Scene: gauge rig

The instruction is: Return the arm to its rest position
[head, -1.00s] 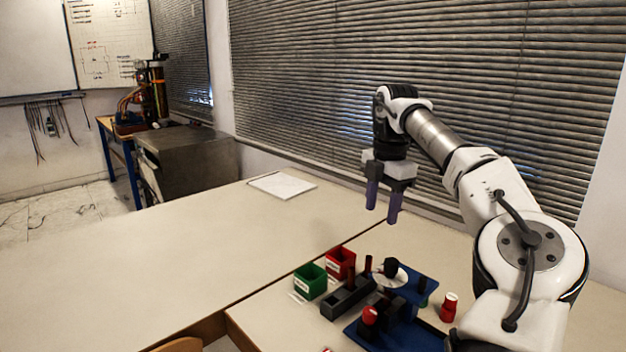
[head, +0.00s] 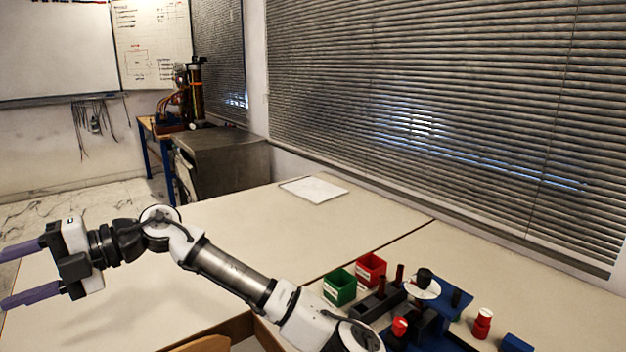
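My gripper (head: 22,272) is at the far left of the head view, above the left part of the table. Its two purple fingers point left and stand well apart with nothing between them. My white and grey arm (head: 232,275) stretches from the bottom middle up and left to the gripper. The gripper is clear of the gauge rig (head: 430,325), which sits at the lower right on its blue base.
A green bin (head: 340,287) and a red bin (head: 371,270) stand beside the rig. A red and white cylinder (head: 482,323) and a blue block (head: 515,343) are to its right. A white sheet (head: 314,189) lies at the back. The left table (head: 240,225) is largely bare.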

